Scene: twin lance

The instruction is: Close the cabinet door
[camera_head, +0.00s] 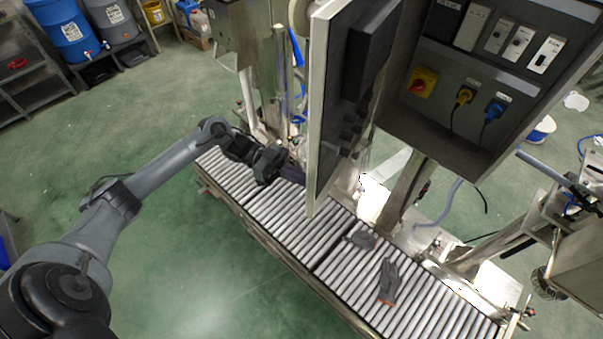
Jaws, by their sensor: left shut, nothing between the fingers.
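The cabinet (460,122) hangs at the upper right, with switches, a red-and-yellow knob and yellow and blue plugs inside. Its door (325,100) stands open on the left side, seen nearly edge-on, with a dark block on its inner face. My left gripper (292,176) is shut and empty. It is left of the door's lower part, over the roller conveyor, and its tips are dark and hard to make out against the machine. I cannot tell whether it touches the door. My right gripper is not in view.
A roller conveyor (290,221) runs below the cabinet, with dark gloves (388,281) lying on it. Machine posts and blue hoses (297,60) stand behind my left gripper. Blue and grey barrels (66,30) and a shelf are at the upper left. The green floor in front is clear.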

